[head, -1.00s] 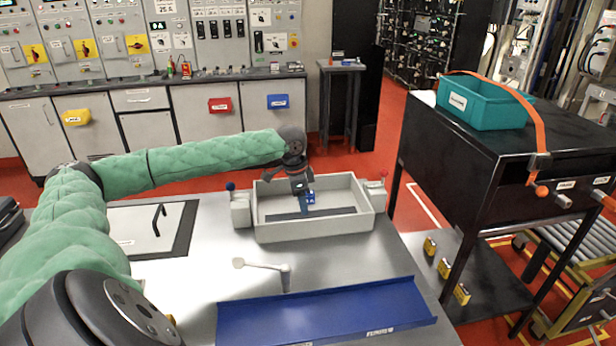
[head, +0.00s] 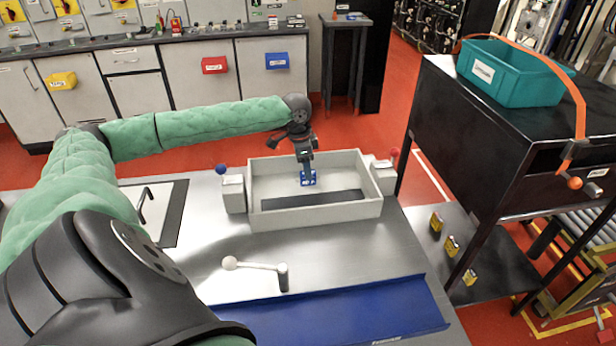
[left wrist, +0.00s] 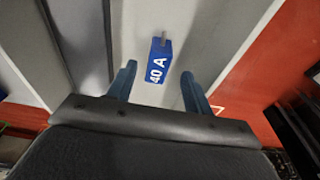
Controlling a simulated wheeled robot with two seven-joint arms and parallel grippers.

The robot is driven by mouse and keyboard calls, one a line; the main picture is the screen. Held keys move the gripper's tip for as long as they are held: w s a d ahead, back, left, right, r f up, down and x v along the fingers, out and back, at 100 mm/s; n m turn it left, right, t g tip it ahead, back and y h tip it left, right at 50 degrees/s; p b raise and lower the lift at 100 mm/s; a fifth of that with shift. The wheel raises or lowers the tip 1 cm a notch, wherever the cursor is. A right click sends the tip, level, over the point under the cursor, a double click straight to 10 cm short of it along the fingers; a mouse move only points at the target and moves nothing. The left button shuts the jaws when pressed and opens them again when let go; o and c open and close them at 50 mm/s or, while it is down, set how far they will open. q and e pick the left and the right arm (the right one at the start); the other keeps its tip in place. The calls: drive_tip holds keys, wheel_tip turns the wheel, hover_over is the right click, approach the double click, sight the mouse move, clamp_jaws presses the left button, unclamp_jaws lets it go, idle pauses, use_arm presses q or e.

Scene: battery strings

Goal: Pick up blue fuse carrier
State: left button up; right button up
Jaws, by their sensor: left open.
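The blue fuse carrier (head: 308,179), a small block with a white label, sits inside the pale grey tray (head: 262,222) near its back wall. In the left wrist view the fuse carrier (left wrist: 160,62) reads "40 A" and has a grey metal tab. My left gripper (head: 305,168) is above the tray, at the fuse carrier. Its two blue fingers (left wrist: 158,78) are open, one on either side of the carrier's near end in the wrist picture, with gaps visible. Whether they are down at its height is hard to tell. My right gripper is not in view.
A dark strip (head: 285,203) lies on the tray floor. A white-knobbed lever (head: 258,265) and a blue sloped panel (head: 340,312) are in front. A teal bin (head: 515,75) stands on the black cabinet.

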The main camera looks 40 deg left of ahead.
use_arm(q)
drive_tip(key=shift+w+d+f+p, duration=0.1)
drive_tip(key=shift+f+p, duration=0.05)
drive_tip(key=shift+f, duration=0.75)
drive_tip(key=shift+d+f+p, duration=0.1)
drive_tip(key=shift+f+p, duration=0.05)
drive_tip(key=shift+f, duration=0.7)
clamp_jaws()
